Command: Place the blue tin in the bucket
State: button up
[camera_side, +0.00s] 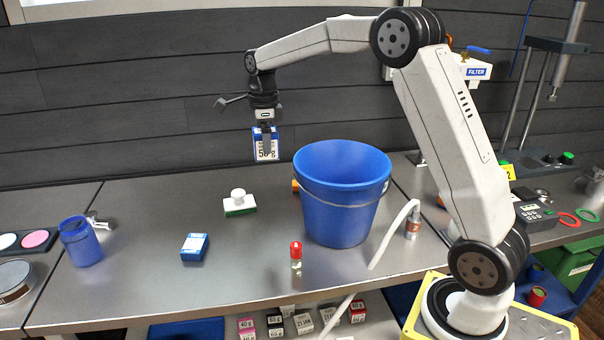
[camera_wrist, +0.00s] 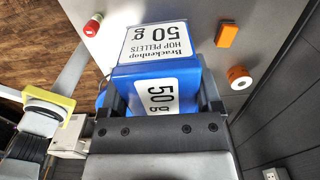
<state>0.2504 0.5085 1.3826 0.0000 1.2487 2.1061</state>
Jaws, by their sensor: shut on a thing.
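The blue tin (camera_side: 265,151) has white labels reading "50 g" and hangs upright from my gripper (camera_side: 266,138), well above the table. In the wrist view the tin (camera_wrist: 155,75) shows "Brackenhop Hop Pellets 50 g" and sits between the two fingers of my gripper (camera_wrist: 160,103), which is shut on it. The blue bucket (camera_side: 340,205) stands upright on the table, to the right of the tin and lower. Its inside floor cannot be seen from the side. In the wrist view the tin and gripper hide most of what lies below.
A red-capped vial (camera_side: 296,255) stands in front of the bucket. A small blue box (camera_side: 194,247), a white-and-green block with a knob (camera_side: 239,203) and a blue cup (camera_side: 80,241) are to the left. A white hose (camera_side: 392,235) curves right of the bucket. An orange block (camera_wrist: 228,34) shows in the wrist view.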

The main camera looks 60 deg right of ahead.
notch_tip(320, 180, up, 7)
jog(key=shift+r, duration=0.1)
jog(key=s+d, duration=0.6)
jog(key=s, duration=0.3)
jog(key=s+d, duration=0.6)
jog(key=s, duration=0.3)
notch_tip(320, 180, down, 18)
jog(key=shift+w, duration=0.25)
jog(key=shift+f, duration=0.25)
jog(key=shift+f, duration=4.9)
jog(key=shift+f, duration=0.15)
